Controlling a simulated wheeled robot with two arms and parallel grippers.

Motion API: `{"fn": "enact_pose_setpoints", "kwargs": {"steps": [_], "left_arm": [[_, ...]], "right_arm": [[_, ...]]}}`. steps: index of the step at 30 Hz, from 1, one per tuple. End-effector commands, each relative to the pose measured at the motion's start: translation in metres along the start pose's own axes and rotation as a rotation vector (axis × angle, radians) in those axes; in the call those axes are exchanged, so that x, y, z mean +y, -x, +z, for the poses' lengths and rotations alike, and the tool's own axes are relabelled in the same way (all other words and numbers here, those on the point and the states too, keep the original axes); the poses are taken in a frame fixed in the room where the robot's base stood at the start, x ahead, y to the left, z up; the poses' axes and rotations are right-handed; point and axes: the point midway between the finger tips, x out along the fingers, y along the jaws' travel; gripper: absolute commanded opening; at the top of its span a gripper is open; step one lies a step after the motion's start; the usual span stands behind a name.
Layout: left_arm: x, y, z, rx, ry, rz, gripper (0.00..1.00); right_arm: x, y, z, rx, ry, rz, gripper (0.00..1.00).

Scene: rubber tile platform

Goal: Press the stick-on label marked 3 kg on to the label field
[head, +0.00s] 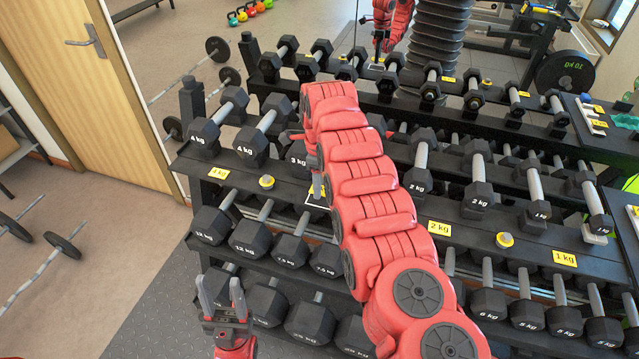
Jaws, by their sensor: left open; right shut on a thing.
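My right arm reaches up across the middle of the rack, and its gripper (317,188) points down at the shelf edge below the 3 kg dumbbell (297,153). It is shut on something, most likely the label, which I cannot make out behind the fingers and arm. The label field (316,200), a dark patch with a pale outline, shows partly at the fingertips. Whether the label touches it I cannot tell. My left gripper (219,291) is open and empty at the lower left, in front of the lower dumbbells.
The shelf edge bears a yellow 4 kg label (219,173), a 2 kg label (439,228) and a 1 kg label (564,257). Small round yellow things (267,182) (504,240) sit on it. Dumbbells fill the rack. Open floor (110,255) lies left, with barbells.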

Motion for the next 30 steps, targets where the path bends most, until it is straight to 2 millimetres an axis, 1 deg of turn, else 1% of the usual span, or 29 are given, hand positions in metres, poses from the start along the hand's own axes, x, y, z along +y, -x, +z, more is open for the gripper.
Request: {"fn": "enact_pose_setpoints", "kwargs": {"steps": [8,21,30], "left_arm": [[0.000,0.002,0.000,0.000,0.000,0.000,0.50],[0.001,0.013,0.002,0.000,0.000,0.000,0.50],[0.001,0.013,0.002,0.000,0.000,0.000,0.50]], "right_arm": [[0.000,-0.003,0.000,0.000,0.000,0.001,0.00],[0.000,-0.022,0.000,0.001,0.000,0.001,0.00],[0.000,-0.023,0.000,0.000,0.000,0.001,0.00]]}}
